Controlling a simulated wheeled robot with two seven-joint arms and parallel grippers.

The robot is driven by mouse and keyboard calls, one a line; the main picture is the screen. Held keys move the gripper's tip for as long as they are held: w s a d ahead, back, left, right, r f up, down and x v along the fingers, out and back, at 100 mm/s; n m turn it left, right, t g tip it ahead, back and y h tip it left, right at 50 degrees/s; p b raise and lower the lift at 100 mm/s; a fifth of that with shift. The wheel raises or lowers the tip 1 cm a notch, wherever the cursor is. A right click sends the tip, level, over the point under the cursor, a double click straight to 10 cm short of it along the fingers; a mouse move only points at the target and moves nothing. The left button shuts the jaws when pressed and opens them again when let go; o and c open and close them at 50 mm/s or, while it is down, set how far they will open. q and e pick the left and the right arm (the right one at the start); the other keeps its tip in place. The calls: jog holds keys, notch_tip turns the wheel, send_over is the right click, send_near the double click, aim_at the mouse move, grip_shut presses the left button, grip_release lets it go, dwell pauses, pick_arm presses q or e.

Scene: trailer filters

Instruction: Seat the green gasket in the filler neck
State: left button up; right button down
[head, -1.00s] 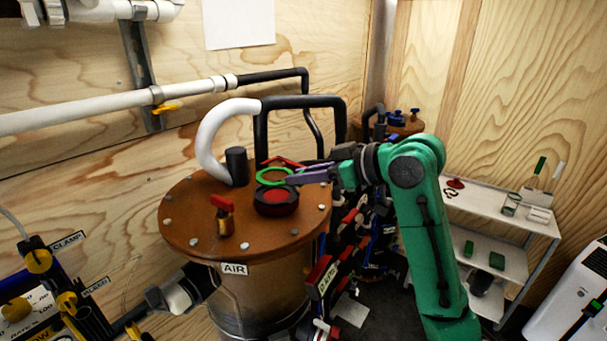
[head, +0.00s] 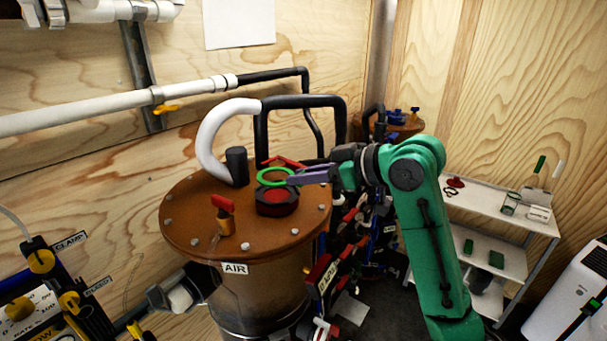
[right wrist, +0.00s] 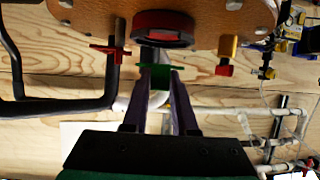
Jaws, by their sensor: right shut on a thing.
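The green gasket (head: 263,183) is a thin ring, held roughly level just above the filler neck in the head view. The filler neck (head: 277,208) is a short black collar with a red inside, on the brown round lid. My right gripper (head: 296,179) comes in from the right and is shut on the gasket's right edge. In the right wrist view the gasket (right wrist: 178,68) shows edge-on as a green strip at the purple fingertips. The neck (right wrist: 165,42) shows beyond it, apart from it. My left gripper is not in view.
The brown lid (head: 190,220) carries a red-handled valve (head: 224,215), a black post (head: 237,166) and bolts around its rim. A white and black pipe (head: 212,140) and a black frame (head: 300,101) rise behind. A white shelf (head: 490,212) stands at the right.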

jog(key=shift+f+b, duration=1.35)
jog(key=shift+f, duration=0.7)
jog(key=c, duration=0.6)
grip_release()
jog(key=shift+s+f, duration=0.1)
jog(key=shift+d, duration=0.2)
jog(key=b+v, duration=0.4)
jog(key=v, duration=1)
jog(key=shift+s+d+r, duration=0.1)
jog(key=shift+d+r, duration=0.05)
jog(key=shift+r, duration=0.1)
